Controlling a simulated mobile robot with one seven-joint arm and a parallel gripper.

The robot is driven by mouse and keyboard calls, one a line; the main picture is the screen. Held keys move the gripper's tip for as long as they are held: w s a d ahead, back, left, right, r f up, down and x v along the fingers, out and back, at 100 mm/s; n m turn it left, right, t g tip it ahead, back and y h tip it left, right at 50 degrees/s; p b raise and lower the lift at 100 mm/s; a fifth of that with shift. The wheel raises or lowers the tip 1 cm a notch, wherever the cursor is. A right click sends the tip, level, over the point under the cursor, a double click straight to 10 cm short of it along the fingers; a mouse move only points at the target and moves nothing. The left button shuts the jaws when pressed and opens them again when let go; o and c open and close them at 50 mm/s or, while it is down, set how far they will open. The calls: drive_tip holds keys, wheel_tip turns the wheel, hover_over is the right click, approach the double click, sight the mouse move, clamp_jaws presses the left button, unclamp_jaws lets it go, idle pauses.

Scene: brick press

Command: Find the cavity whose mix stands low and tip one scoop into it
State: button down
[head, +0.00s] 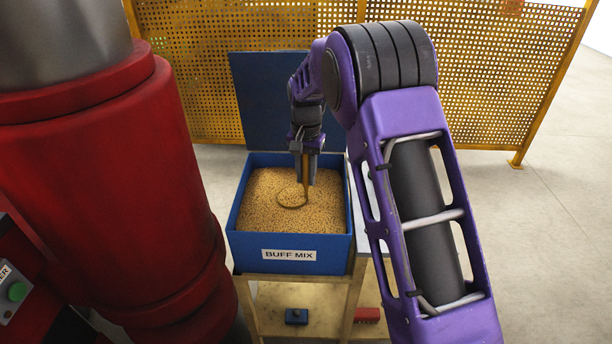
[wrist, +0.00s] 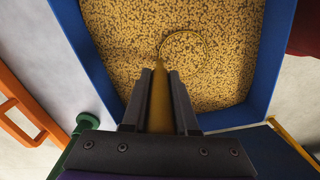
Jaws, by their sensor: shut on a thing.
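My gripper (head: 308,177) is over the blue bin (head: 345,247) labelled BUFF MIX and points down into it. It is shut on the yellow handle of a scoop (head: 291,198). The scoop's round bowl lies at the surface of the grainy buff mix (head: 262,219) and looks filled with or sunk in it. In the wrist view the handle runs between the two dark fingers (wrist: 161,92) and the bowl's rim (wrist: 185,33) shows as a thin ring against the mix. No mould cavities are in view.
The bin stands on a wooden stand (head: 355,290) with its blue lid (head: 260,100) raised behind. A large red press column (head: 110,180) is close on the left. A yellow perforated fence (head: 500,80) runs behind. Open floor (head: 560,240) lies to the right.

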drive_tip(key=shift+r+p, duration=2.25)
drive_tip(key=shift+r, duration=1)
drive_tip(key=shift+r+p, duration=0.3)
drive_tip(key=shift+r, duration=2.8)
drive_tip(key=shift+r, duration=2.85)
